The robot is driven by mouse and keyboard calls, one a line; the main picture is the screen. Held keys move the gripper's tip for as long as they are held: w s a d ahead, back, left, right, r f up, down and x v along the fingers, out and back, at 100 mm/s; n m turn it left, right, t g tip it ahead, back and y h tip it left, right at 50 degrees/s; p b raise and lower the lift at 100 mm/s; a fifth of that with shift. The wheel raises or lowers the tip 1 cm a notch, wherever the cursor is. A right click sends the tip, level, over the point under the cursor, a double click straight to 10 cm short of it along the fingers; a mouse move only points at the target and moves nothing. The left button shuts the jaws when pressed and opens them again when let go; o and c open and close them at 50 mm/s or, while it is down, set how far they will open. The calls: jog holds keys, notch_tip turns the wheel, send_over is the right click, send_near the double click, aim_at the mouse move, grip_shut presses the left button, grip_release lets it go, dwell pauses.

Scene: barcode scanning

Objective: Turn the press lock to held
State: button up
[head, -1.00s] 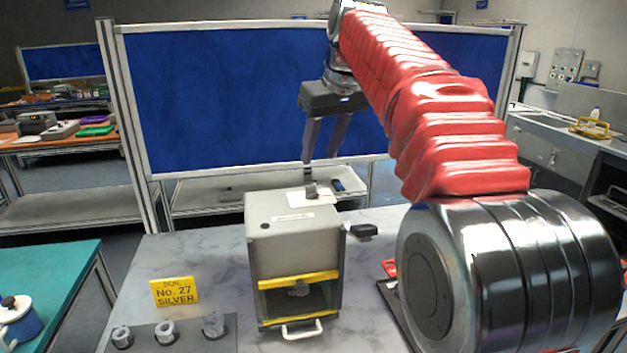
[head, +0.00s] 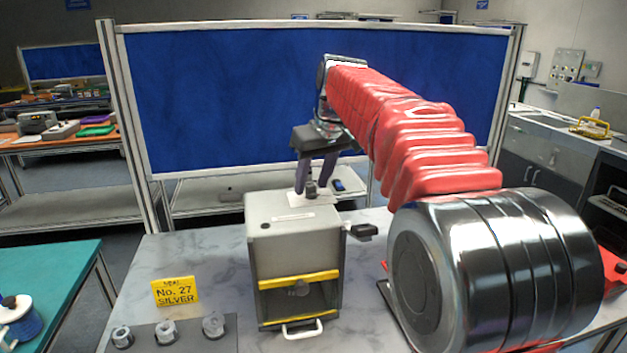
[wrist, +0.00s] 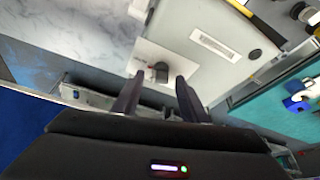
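The press (head: 292,240) is a grey box with yellow trim and a white front handle, standing on the marbled table. On its top, a small dark lock knob (head: 311,189) sits on a white plate (head: 297,199); the knob also shows in the wrist view (wrist: 160,72). My gripper (head: 313,187) points down over the press top, its two dark fingers apart and empty. In the wrist view the knob shows between the open fingertips (wrist: 159,82), slightly beyond them. I see no contact; whether the tips are level with the knob is unclear.
A dark-ended lever (head: 362,231) sticks out from the press's right side. A yellow sign (head: 175,291) reading "No. 27 SILVER" and a dark strip with several ring-like pieces (head: 166,332) are at front left. A blue partition (head: 230,100) stands behind.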

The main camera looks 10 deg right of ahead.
grip_shut()
jog(key=shift+m, duration=0.4)
jog(key=shift+a+m+h, duration=0.15)
jog(key=shift+m+h, duration=0.55)
jog(key=shift+m, duration=0.8)
grip_release()
